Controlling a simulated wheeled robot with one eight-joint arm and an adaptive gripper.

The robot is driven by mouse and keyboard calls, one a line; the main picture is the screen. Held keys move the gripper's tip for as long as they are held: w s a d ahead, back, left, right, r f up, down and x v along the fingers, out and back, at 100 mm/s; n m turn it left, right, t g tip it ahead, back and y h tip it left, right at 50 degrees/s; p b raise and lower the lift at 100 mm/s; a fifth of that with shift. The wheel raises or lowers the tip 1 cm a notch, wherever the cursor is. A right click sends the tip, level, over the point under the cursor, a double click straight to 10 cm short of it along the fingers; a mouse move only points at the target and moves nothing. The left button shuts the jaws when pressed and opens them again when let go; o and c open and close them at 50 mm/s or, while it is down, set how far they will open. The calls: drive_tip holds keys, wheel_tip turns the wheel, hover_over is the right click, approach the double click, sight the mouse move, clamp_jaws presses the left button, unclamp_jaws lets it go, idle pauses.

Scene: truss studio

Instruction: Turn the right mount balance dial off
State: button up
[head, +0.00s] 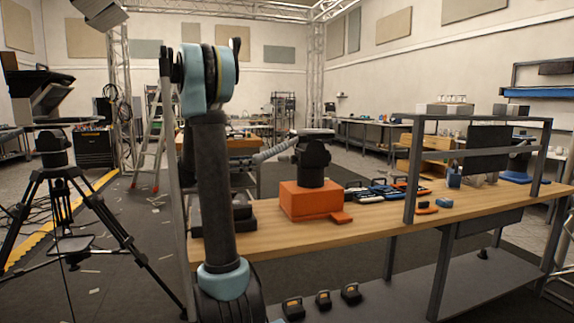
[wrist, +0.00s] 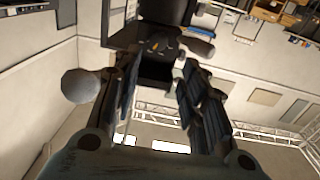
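A black mount (head: 312,160) stands upright on an orange block (head: 302,200) on the wooden bench. A second black mount-like head (head: 53,148) tops the tripod at the left. I cannot tell which one the task calls the right mount, and no balance dial or its setting can be made out. In the wrist view, my gripper (wrist: 158,88) has its two dark fingers spread apart with nothing between them. A black body (wrist: 162,42) with small knobs shows beyond the fingertips; I cannot tell what it is. In the head view the gripper is not distinguishable behind my raised arm.
The wooden bench (head: 440,212) carries several tools right of the orange block, under a grey shelf frame (head: 410,170). A ladder (head: 166,130) stands behind my arm. The tripod's legs (head: 110,225) spread over the floor at left.

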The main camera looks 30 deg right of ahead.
sight(294, 160)
drive_tip(key=x, duration=1.6)
drive_tip(key=c, duration=0.8)
